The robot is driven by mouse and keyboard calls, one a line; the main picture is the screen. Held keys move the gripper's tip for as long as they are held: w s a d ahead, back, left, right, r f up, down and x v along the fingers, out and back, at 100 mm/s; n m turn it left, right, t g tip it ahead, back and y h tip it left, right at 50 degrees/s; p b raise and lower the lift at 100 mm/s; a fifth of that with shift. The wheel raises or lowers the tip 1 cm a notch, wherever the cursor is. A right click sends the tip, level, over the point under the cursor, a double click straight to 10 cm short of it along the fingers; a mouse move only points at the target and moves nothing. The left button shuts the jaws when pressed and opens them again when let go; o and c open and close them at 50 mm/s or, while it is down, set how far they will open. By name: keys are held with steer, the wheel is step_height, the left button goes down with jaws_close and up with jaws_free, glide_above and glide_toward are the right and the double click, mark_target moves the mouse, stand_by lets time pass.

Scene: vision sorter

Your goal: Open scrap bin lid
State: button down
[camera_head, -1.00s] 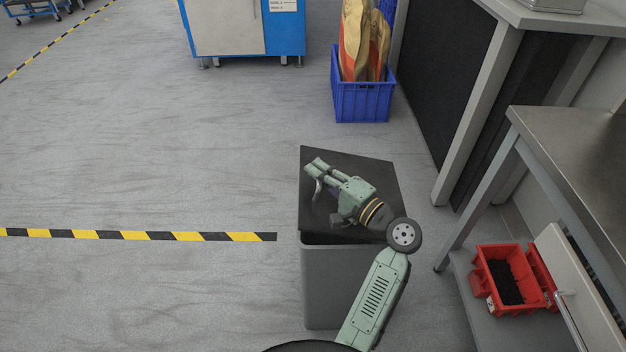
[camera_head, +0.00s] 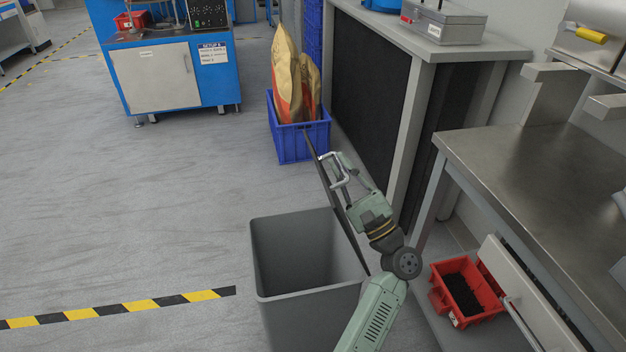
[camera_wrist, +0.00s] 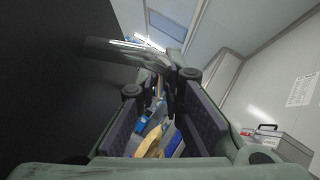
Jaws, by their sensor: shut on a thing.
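The grey scrap bin (camera_head: 270,262) stands on the floor, its top open and its inside visible and apparently empty. Its dark lid (camera_head: 331,192) is raised steeply at the bin's right side and shows nearly edge-on. In the wrist view the lid (camera_wrist: 45,85) fills the left as a dark surface. My gripper (camera_head: 338,172) is on the lid's right, outer face, shut on the silver lid handle (camera_head: 324,156). The grip itself is partly hidden, but the handle (camera_wrist: 125,48) also crosses between the fingers in the wrist view.
A blue crate (camera_head: 292,146) with filled bags stands behind the bin. A grey bench (camera_head: 430,48) and a metal table (camera_head: 520,165) stand close on the right. A red box (camera_head: 465,292) sits low beside my arm. The floor at left is free.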

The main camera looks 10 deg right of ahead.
steer(key=d+m+t+h+b, duration=0.1)
steer(key=d+m+t+h, duration=0.3)
steer(key=d+m+h, duration=0.6)
steer(key=shift+d+f+m+t+h+b, duration=0.3)
steer(key=shift+d+f+m, duration=0.15)
steer(key=shift+d+m, duration=0.65)
steer(key=shift+a, duration=0.15)
steer(key=c, duration=1.7)
jaws_free()
steer(key=shift+r, duration=0.1)
steer(key=v, duration=1.2)
